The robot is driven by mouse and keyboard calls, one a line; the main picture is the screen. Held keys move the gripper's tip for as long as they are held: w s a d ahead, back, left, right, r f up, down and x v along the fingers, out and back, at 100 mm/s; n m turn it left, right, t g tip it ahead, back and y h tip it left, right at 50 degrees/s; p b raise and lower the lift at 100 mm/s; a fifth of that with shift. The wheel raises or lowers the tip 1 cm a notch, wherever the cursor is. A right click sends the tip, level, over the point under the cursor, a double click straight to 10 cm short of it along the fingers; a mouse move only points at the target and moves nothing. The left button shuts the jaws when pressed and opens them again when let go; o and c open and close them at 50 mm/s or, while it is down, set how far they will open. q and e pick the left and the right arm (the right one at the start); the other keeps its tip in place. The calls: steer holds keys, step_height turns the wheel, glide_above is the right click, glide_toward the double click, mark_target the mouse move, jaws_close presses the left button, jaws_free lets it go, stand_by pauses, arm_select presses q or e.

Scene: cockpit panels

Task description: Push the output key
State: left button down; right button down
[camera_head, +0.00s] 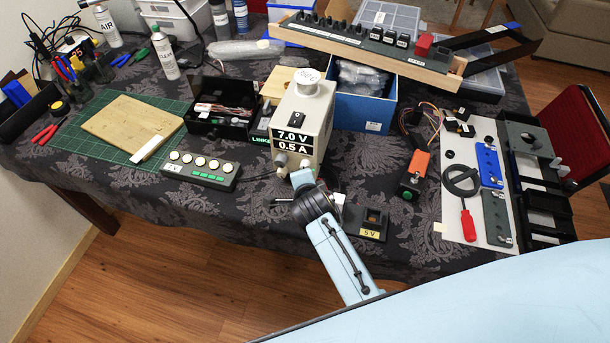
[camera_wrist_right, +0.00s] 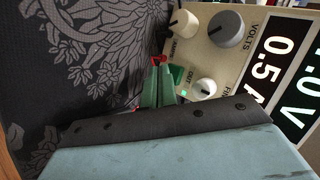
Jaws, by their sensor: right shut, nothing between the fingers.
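The beige power supply (camera_head: 305,112) stands on the table in the head view, its display reading 7.0 V and 0.5 A. In the right wrist view its front panel (camera_wrist_right: 228,62) shows close up and turned sideways. The output key (camera_wrist_right: 178,73), beside the word OUT, is partly covered by my fingers. A small green light (camera_wrist_right: 184,93) glows beside it. My right gripper (camera_wrist_right: 158,61) is shut and empty, its red-edged tips right by the key; I cannot tell whether they touch it. In the head view its fingertips are hard to make out at the supply's lower front. My left gripper is not in view.
A large grey volts knob (camera_wrist_right: 226,29), a cream amps knob (camera_wrist_right: 184,23) and a fine knob (camera_wrist_right: 205,88) sit close around the key.

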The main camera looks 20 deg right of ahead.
steer(key=shift+w+d, duration=0.1)
stand_by(0.4)
steer(key=shift+w+d, duration=0.15)
steer(key=shift+w, duration=0.1)
stand_by(0.3)
steer(key=shift+s+a, duration=0.25)
steer(key=shift+s, duration=0.1)
